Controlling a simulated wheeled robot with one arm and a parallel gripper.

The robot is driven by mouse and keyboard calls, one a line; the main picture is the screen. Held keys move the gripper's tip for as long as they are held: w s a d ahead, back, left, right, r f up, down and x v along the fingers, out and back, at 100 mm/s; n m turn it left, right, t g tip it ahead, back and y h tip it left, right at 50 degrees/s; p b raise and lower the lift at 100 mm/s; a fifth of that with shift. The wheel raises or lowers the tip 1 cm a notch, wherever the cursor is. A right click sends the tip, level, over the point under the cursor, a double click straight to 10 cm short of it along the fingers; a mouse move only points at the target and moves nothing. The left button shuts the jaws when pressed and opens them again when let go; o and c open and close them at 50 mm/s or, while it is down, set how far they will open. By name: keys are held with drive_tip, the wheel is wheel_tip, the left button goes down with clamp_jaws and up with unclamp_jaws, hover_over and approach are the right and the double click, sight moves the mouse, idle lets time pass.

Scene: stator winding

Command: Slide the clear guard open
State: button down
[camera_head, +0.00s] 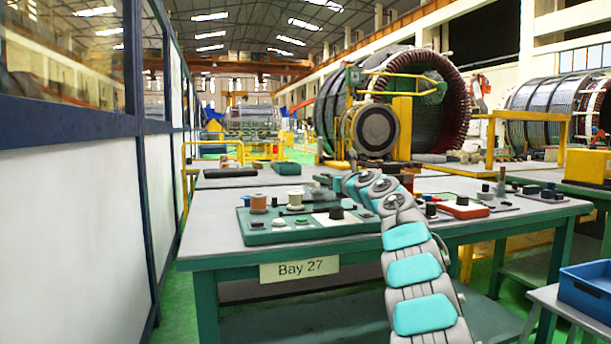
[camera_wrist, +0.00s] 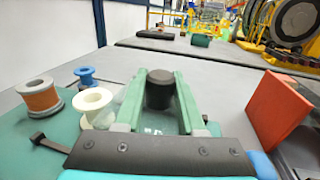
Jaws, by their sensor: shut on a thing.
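My gripper (camera_wrist: 160,85) shows in the wrist view as two green fingers reaching away from a dark bar. It is shut on a black round knob (camera_wrist: 158,92), which stands upright between the fingertips. A faint see-through surface, seemingly the clear guard (camera_wrist: 152,124), shows below the knob between the fingers. Its edges are hard to make out, and I cannot tell how far it is open or whether the knob belongs to it. In the head view my arm covers the fingers and this spot on the bench.
An orange-wound spool (camera_wrist: 41,97), a blue spool (camera_wrist: 86,76) and a white spool (camera_wrist: 94,107) stand left of the fingers. An orange-red block (camera_wrist: 277,108) stands close on the right. The grey bench (camera_head: 215,236) carries a green board (camera_head: 275,236) with small parts.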

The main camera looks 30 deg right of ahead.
drive_tip(key=shift+s+d+r+p, duration=0.1)
drive_tip(key=shift+s+d+p, duration=0.15)
drive_tip(key=shift+d, duration=0.45)
drive_tip(key=shift+s+d+p, duration=0.1)
drive_tip(key=shift+s+d, duration=0.1)
drive_tip(key=shift+d, duration=0.5)
drive_tip(key=c, duration=0.5)
unclamp_jaws()
drive_tip(key=shift+d, duration=0.1)
drive_tip(key=shift+s+f+b, duration=0.2)
drive_tip(key=shift+s+b, duration=0.35)
drive_tip(key=shift+b, duration=0.1)
drive_tip(key=s+b, duration=0.2)
drive_tip(key=s, duration=0.1)
drive_tip(key=s+b, duration=0.1)
drive_tip(key=shift+s+a, duration=0.25)
drive_tip(key=shift+s, duration=0.15)
drive_tip(key=shift+s+r+b, duration=0.1)
drive_tip(key=shift+s+b, duration=0.5)
drive_tip(key=shift+s, duration=0.35)
drive_tip(key=shift+r, duration=0.1)
